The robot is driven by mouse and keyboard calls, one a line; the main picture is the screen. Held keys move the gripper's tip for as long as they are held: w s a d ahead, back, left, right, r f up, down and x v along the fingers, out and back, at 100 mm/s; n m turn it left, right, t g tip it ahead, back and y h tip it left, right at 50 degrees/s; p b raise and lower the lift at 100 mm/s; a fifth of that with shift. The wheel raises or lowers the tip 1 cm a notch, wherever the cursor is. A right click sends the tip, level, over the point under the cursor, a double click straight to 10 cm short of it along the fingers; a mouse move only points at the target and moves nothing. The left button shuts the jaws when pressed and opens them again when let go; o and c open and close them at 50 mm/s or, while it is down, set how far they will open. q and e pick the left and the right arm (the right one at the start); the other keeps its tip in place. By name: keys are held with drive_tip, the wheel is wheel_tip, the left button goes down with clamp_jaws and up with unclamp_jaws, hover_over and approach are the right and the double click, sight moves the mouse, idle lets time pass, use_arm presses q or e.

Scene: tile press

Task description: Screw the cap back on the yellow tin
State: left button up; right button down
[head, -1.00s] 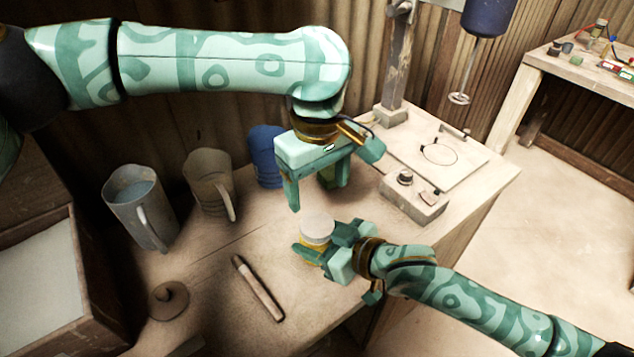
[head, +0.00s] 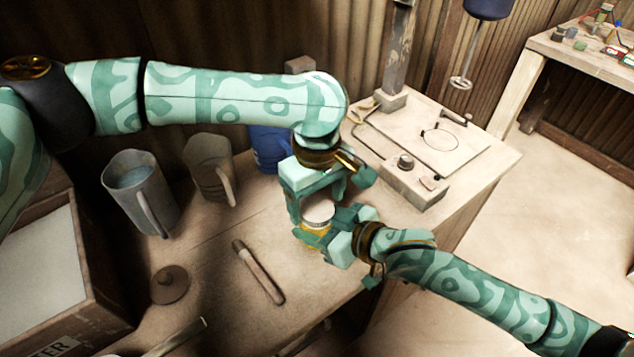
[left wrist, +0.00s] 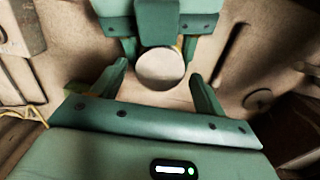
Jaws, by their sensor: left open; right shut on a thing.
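The yellow tin (head: 316,231) stands upright at the front of the bench, with the pale round cap (head: 319,212) on top of it. I cannot tell whether the cap's thread is engaged. My right gripper (head: 322,229) is shut on the tin's body from the right and hides part of it. My left gripper (head: 314,207) points down over the tin, open, with its fingers either side of the cap. In the left wrist view the cap (left wrist: 160,68) lies between the open fingers, with a gap visible beside the right finger.
Two grey jugs (head: 138,190) (head: 208,165) and a blue jug (head: 267,150) stand along the back. A brown knobbed lid (head: 170,284) and a wooden-handled tool (head: 258,272) lie in front. A board with a control box (head: 408,180) is at right.

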use_arm(q)
drive_tip(key=shift+f, duration=0.4)
drive_tip(key=c, duration=1)
drive_tip(key=m, duration=0.6)
drive_tip(key=shift+m, duration=0.3)
drive_tip(key=o, duration=1.1)
drive_tip(key=shift+r, duration=2.3)
